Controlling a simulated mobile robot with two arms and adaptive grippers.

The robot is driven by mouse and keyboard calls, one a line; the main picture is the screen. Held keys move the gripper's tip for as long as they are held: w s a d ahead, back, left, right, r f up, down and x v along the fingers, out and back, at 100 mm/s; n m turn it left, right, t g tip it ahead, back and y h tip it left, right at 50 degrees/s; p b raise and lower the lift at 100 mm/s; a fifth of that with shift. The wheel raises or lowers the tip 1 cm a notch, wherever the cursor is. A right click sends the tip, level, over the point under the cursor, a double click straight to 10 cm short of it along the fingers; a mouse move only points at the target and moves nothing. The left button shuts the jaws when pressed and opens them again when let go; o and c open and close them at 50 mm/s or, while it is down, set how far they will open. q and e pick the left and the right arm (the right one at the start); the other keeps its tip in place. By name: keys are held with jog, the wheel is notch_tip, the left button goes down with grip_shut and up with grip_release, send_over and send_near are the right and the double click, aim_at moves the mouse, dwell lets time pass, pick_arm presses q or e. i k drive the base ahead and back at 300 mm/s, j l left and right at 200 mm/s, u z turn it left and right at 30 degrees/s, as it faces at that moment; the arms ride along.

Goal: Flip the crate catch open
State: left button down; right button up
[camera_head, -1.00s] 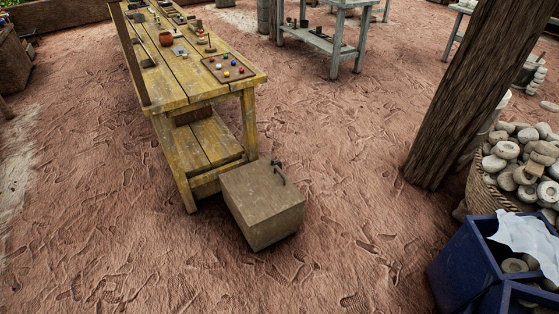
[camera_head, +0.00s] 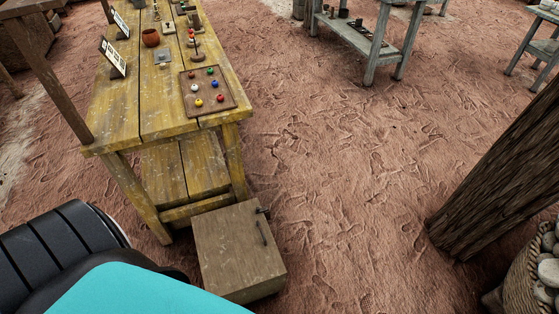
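A wooden crate (camera_head: 238,252), weathered grey-brown and box-shaped, sits on the red earth floor at the front end of the yellow workbench. A small dark metal fitting (camera_head: 262,212), which looks like the catch, is at the crate's upper right edge. A dark curved handle (camera_head: 262,232) lies just below it. Whether the catch is open or shut is too small to tell. Part of my own arm, black and turquoise, fills the lower left and reaches close to the crate's front left. Neither of my grippers shows.
The yellow workbench (camera_head: 128,130) bears a board of coloured balls (camera_head: 207,98), a red-brown pot (camera_head: 151,38) and small tools. A thick wooden post (camera_head: 500,180) and a basket of stones (camera_head: 525,285) stand at right. The floor between crate and post is clear.

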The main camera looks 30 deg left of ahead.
aim_at(257, 211)
jog(key=i+l+u, duration=0.15)
jog(key=i+u, duration=0.15)
jog(key=i, duration=0.15)
jog(key=i+l+u, duration=0.3)
jog(key=i, duration=0.2)
jog(key=i+l+u, duration=0.1)
jog(key=i+u, duration=0.15)
jog(key=u, duration=0.2)
jog(key=i+l+u, duration=0.2)
jog(key=u, duration=0.3)
jog(key=i+l+u, duration=0.2)
jog(key=u, duration=0.25)
jog(key=i+l+u, duration=0.1)
jog(key=l+u, duration=0.4)
jog(key=j, duration=0.1)
